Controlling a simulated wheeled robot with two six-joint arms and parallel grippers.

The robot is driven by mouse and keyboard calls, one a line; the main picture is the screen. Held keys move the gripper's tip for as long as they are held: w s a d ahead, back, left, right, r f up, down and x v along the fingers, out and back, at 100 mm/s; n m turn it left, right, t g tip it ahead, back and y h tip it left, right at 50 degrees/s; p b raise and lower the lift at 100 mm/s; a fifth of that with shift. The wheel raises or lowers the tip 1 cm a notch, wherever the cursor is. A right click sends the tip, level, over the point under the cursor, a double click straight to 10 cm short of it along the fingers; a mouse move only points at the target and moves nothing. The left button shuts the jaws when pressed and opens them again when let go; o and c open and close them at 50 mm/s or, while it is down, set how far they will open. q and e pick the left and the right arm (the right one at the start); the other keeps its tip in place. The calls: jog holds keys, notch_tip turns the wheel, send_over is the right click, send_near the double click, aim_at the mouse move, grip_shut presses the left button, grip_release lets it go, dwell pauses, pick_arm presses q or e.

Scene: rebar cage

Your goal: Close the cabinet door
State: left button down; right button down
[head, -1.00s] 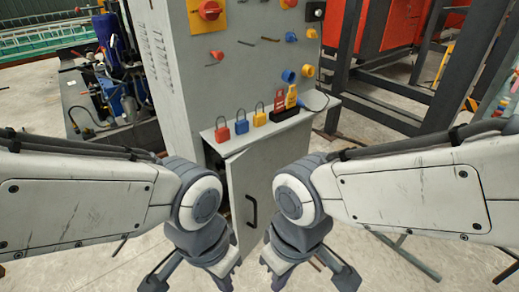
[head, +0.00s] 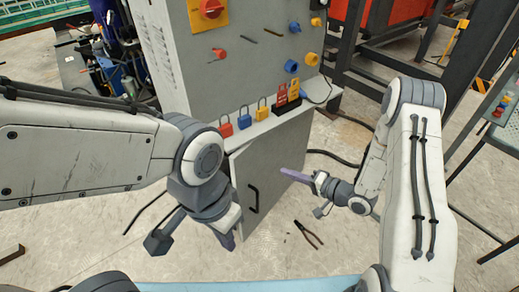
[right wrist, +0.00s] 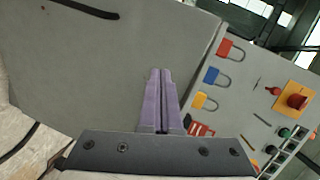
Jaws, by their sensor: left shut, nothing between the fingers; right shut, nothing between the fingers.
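The grey cabinet door (head: 274,160) is the lower front panel of the grey cabinet. Its black handle (head: 253,200) is near its left edge, and it also shows at the top left in the right wrist view (right wrist: 85,8). The door looks ajar, but my left arm hides part of its left edge. My right gripper (head: 284,171) is shut and empty in front of the door's right part. Its purple fingers (right wrist: 160,72) overlap the door panel; I cannot tell if they touch. My left gripper (head: 229,242) is shut and empty, low beside the door's left edge.
A ledge above the door holds several coloured padlocks (head: 244,122). Pliers (head: 308,234) lie on the floor in front of the cabinet. Dark steel frames (head: 385,60) stand behind at the right. A cable (head: 335,158) runs over the floor right of the door.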

aim_at(252, 152)
jog(key=w+a+m, duration=0.1)
jog(key=w+a, duration=0.1)
jog(key=a, duration=0.1)
jog(key=w+a+r+t+y, duration=0.1)
jog(key=w+a, duration=0.1)
jog(key=a, duration=0.1)
jog(key=w+a+m+y, duration=0.1)
jog(key=w+a, duration=0.1)
jog(key=a, duration=0.1)
jog(key=shift+w+a+r+m+t, duration=0.1)
jog(key=shift+w+r+m+t, duration=0.1)
jog(key=shift+r+m+t, duration=0.15)
jog(key=shift+f, duration=0.1)
